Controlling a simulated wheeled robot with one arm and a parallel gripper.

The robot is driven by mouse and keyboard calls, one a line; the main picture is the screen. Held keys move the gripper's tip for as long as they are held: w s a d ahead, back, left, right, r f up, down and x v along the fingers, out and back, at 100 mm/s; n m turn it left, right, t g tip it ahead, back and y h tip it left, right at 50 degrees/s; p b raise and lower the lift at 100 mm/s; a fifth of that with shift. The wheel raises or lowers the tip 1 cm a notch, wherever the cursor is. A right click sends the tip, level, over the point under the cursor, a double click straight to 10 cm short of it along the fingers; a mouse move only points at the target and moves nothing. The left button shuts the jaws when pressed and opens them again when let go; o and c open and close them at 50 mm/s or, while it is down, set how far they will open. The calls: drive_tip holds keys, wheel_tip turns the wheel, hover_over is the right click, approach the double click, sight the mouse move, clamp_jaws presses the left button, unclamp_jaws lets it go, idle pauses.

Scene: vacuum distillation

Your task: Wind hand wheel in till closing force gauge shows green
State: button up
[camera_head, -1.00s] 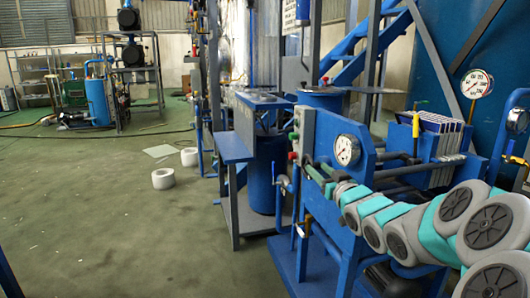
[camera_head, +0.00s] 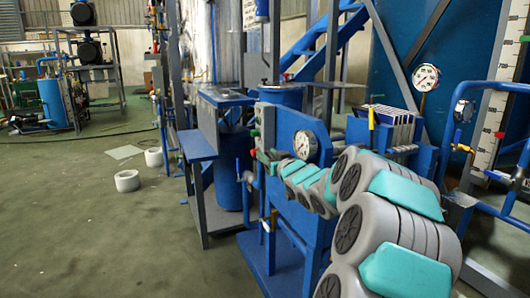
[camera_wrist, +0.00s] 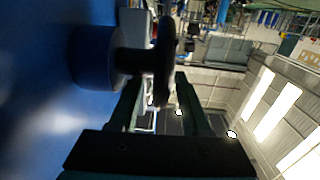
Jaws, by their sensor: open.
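A dark hand wheel (camera_wrist: 167,62), seen edge-on, stands out from a blue surface on a short round hub (camera_wrist: 95,55) in the wrist view. My gripper (camera_wrist: 158,88) is open, with one finger on each side of the wheel's lower rim as seen there. I cannot tell whether either finger touches it. In the head view, a round white gauge (camera_head: 305,144) sits on the blue press frame (camera_head: 290,120). Its needle and any green band are too small to read. My arm hides the wheel and gripper in that view.
Another white gauge (camera_head: 426,77) stands on a stem behind a stack of plates (camera_head: 392,128). A third gauge (camera_head: 464,110) is on the right pipework. A blue-topped bench (camera_head: 196,146) stands left of the press. Open floor (camera_head: 90,220) lies to the left.

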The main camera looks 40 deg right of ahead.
drive_tip(key=shift+x, duration=1.25)
clamp_jaws()
